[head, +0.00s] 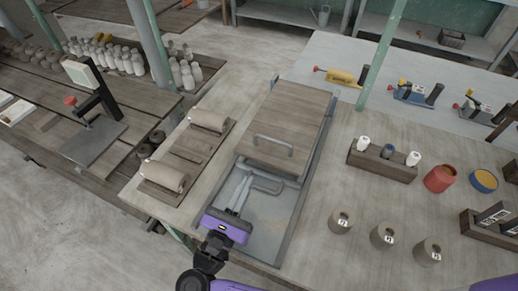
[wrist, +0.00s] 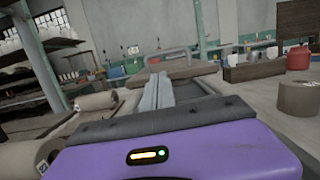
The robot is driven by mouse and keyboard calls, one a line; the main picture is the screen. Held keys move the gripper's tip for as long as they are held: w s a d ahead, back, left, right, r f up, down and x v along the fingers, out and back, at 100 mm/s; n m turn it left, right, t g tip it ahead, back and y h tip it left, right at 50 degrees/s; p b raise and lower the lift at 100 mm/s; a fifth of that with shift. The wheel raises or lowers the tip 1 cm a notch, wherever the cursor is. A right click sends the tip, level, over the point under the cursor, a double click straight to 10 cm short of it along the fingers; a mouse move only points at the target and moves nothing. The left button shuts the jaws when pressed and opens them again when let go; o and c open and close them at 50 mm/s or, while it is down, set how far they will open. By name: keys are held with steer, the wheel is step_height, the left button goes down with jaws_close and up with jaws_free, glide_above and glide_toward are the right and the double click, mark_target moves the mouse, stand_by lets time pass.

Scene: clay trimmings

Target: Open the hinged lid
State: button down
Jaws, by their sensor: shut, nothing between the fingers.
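The lid (head: 292,108) is a brown wooden panel lying flat over the far part of a long grey metal-rimmed box (head: 293,222) on the table. A grey bar handle (head: 272,146) stands near the lid's front edge. A second grey bar (head: 265,186) shows just below that edge. My purple gripper (head: 247,181) is over the box's near, uncovered part, its fingers shut, empty and pointing towards the lid. Its tips are close to the second bar; I cannot tell whether they touch. In the wrist view, the shut fingers (wrist: 158,92) point at the lid (wrist: 182,70) and handle (wrist: 168,54).
Clay rolls on boards (head: 163,177) lie left of the box. Several clay cylinders (head: 341,220) stand to its right, with a bottle rack (head: 381,160), a red pot (head: 439,178) and a blue-rimmed pot (head: 484,181) farther right. A green post (head: 383,52) rises behind.

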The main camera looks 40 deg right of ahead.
mark_target(262, 157)
steer(key=p+x, duration=0.4)
steer(key=x, duration=0.6)
steer(key=shift+r, duration=0.15)
